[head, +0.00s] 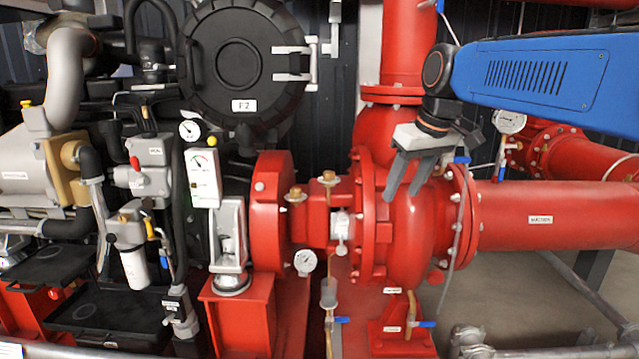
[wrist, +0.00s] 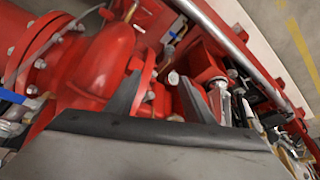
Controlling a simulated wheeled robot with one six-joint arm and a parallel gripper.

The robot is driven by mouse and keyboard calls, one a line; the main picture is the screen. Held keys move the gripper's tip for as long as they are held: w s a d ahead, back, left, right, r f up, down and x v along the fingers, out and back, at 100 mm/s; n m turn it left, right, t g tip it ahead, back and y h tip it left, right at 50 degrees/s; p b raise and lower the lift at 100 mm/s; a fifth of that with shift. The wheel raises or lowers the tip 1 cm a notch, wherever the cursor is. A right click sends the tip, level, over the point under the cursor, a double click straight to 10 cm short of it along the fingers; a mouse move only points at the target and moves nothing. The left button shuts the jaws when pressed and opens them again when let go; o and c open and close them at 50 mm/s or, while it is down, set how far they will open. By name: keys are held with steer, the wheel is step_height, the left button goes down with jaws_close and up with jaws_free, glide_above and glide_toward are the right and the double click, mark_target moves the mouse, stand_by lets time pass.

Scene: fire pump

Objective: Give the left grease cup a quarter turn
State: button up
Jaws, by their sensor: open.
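The left grease cup (head: 296,194) is a small brass cap on a short stem, standing just right of the large red round flange in the head view. A second, similar brass cup (head: 327,178) stands to its right on the red bearing housing. My gripper (head: 401,196) is open and empty, its fingers pointing down in front of the red pump casing, to the right of both cups. In the wrist view my gripper (wrist: 159,74) shows its two fingers spread apart with nothing held. I cannot make out either cup clearly in the wrist view.
The red pump casing (head: 412,240) and its flange stand close to my gripper. A dial gauge (head: 305,262) hangs below the left cup. A white-faced indicator (head: 203,178) stands to the left. A thick red pipe (head: 560,216) runs off right.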

steer(key=s+d+f+m+h, duration=0.1)
steer(key=s+d+f, duration=0.4)
steer(key=s+f, duration=0.6)
steer(key=s+d+f+m+h, duration=0.1)
steer(key=s+d+f+m, duration=0.3)
steer(key=s+f, duration=0.8)
steer(key=s+d, duration=0.1)
steer(key=s, duration=0.2)
steer(key=shift+s+d+f+t, duration=0.2)
steer(key=shift+s+d+t, duration=0.1)
steer(key=shift+d+t, duration=0.1)
